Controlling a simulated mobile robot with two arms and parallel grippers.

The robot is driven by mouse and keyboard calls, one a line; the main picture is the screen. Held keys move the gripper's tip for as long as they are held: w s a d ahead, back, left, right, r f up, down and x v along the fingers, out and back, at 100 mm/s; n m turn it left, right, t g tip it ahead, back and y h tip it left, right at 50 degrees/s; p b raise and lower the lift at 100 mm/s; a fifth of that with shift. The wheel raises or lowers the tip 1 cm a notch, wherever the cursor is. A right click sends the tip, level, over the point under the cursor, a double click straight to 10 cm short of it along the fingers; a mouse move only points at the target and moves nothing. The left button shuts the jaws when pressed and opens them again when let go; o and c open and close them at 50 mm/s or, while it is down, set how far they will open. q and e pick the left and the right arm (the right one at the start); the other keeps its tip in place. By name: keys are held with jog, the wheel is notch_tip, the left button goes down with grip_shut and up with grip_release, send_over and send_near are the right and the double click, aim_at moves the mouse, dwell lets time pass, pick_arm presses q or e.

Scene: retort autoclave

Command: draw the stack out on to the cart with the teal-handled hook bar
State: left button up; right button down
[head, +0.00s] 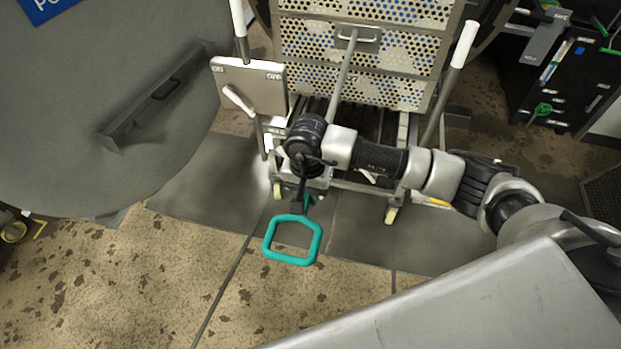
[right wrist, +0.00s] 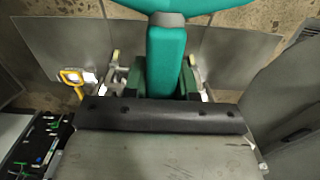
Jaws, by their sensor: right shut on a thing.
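The hook bar has a teal loop handle (head: 292,240) and a thin grey shaft (head: 343,75) that runs up to a metal bracket (head: 357,38) on the front of the stack. The far tip meets the bracket, but I cannot tell how it engages. The stack (head: 410,65) of perforated metal trays stands upright above the cart (head: 403,130). My right gripper (head: 305,190) is shut on the bar just above the loop; the teal grip (right wrist: 166,60) also fills the middle of the right wrist view. My left gripper is out of view.
A large round grey door (head: 150,60) stands open at the left. A dark cabinet (head: 570,75) with green items is at the right. The floor (head: 130,280) in front is clear.

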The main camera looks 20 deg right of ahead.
aim_at(284, 258)
jog(key=shift+s+a+f, duration=0.1)
jog(key=shift+s+a, duration=0.95)
jog(key=s+a, duration=0.2)
jog(key=s, duration=0.1)
jog(key=s+a, duration=0.2)
jog(key=s, duration=0.2)
jog(key=s+a, duration=0.3)
jog(key=s, duration=0.1)
jog(key=s+a+b, duration=0.1)
jog(key=s+a, duration=0.3)
jog(key=s, duration=0.2)
pick_arm(q)
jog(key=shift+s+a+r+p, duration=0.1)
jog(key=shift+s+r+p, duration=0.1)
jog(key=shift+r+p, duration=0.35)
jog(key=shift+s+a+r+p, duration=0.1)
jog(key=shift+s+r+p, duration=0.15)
jog(key=shift+p, duration=0.35)
pick_arm(e)
notch_tip(284, 258, up, 7)
jog(key=shift+w, duration=0.2)
jog(key=shift+f, duration=0.1)
